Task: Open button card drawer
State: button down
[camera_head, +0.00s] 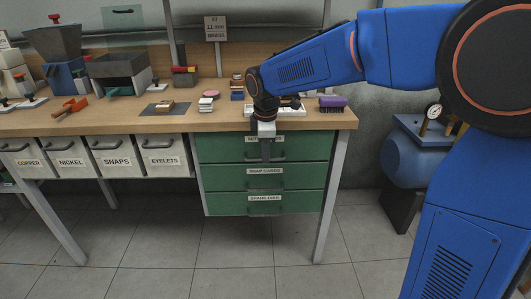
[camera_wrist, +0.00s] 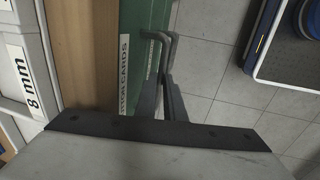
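The button card drawer (camera_head: 222,149) is the top one of three green drawers under the bench. Its front looks flush with the drawers below. My gripper (camera_head: 266,152) points down in front of it and covers part of its label and handle. In the wrist view the label (camera_wrist: 124,75) reads in part "CARDS", beside the green front. A grey bar handle (camera_wrist: 166,42) runs to my gripper's dark fingers (camera_wrist: 163,97). The fingers are close together at the handle. Whether they touch or clamp it cannot be told.
The snap cards drawer (camera_head: 222,178) and the lowest drawer (camera_head: 222,203) are below, both shut. White bins (camera_head: 165,154) hang to the left. Small items and a purple brush (camera_head: 333,102) lie on the bench. A blue tank (camera_head: 408,157) stands right. The floor in front is clear.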

jog(key=shift+s, duration=0.1)
jog(key=s+a, duration=0.1)
jog(key=s, duration=2.2)
jog(key=shift+s, duration=0.15)
jog(key=c, duration=1.8)
grip_release()
jog(key=shift+c, duration=0.2)
jog(key=s+r, duration=0.3)
jog(key=r, duration=1.4)
jog(key=shift+s, duration=0.15)
